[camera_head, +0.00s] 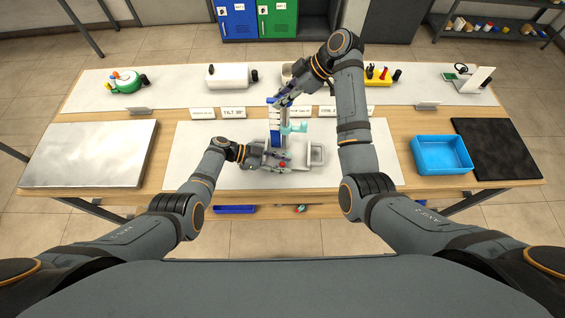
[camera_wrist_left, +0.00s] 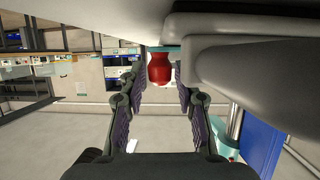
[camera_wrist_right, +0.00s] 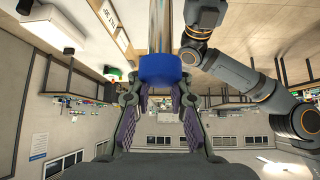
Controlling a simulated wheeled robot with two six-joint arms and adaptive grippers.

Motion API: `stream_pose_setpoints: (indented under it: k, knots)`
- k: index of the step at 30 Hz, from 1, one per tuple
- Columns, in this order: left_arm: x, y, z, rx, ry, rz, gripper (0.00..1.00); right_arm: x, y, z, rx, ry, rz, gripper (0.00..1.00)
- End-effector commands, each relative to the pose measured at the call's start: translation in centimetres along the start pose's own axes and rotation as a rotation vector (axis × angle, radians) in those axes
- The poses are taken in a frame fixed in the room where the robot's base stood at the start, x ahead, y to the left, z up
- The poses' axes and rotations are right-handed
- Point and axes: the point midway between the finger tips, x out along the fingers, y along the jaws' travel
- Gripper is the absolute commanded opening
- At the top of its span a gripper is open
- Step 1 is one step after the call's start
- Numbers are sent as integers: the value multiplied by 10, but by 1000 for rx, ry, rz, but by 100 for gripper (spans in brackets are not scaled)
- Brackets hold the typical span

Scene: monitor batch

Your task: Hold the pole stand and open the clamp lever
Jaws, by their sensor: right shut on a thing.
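The pole stand has a grey base (camera_head: 316,155), a teal part (camera_head: 294,128) partway up and a blue collar at its top. My right gripper (camera_head: 276,100) is shut on the pole at the blue collar (camera_wrist_right: 160,68), with the metal pole (camera_wrist_right: 160,25) beyond it.
A blue tray (camera_head: 441,168) and a black mat (camera_head: 492,150) lie to the right. A metal plate (camera_head: 90,154) lies to the left. Small signs (camera_head: 202,113) and several tools, such as a green item (camera_head: 126,86), line the back. The white mat (camera_head: 200,140) has free room around the stand.

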Motion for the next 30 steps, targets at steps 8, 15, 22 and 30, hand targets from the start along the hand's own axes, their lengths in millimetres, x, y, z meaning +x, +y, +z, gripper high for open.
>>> stream_pose_setpoints:
  k: [8, 15, 22, 30]
  knots:
    - [0, 0, 0, 0, 0, 0, 0, 0, 0, 1, 1, -1, -1, 0]
    - [2, 1, 1, -9, -1, -24, 0, 0, 0, 1, 1, -1, -1, 0]
    - [8, 3, 0, -56, -3, -135, 0, 0, 0, 0, 1, -1, -1, 0]
    - [17, 4, -4, -132, -1, -311, 0, 0, 0, 0, 1, 0, -1, 0]
